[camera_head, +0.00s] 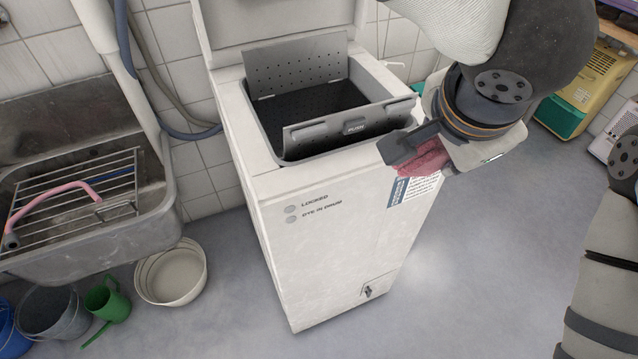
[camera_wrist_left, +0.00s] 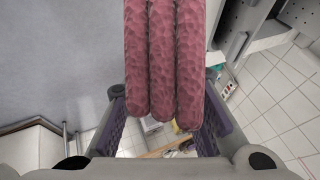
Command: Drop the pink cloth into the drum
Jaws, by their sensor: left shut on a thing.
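The pink cloth (camera_head: 428,158) is held in my left gripper (camera_head: 416,152), just outside the right front corner of the white top-loading washer (camera_head: 325,255). In the left wrist view, the cloth (camera_wrist_left: 162,60) shows as folded pink rolls between the fingers of the left gripper (camera_wrist_left: 160,130). The washer lid is up. The drum (camera_head: 315,103) is open at the top, with a perforated flap (camera_head: 297,68) raised at the back and a flap marked PUSH (camera_head: 350,128) at the front. My right gripper is out of view.
A sink (camera_head: 165,205) with a wire rack and pink hose (camera_head: 55,190) stands left of the washer. A cream bucket (camera_head: 172,275) and green watering can (camera_head: 108,300) sit on the floor below. A yellow-and-teal box (camera_head: 590,90) stands at the right. The floor before the washer is clear.

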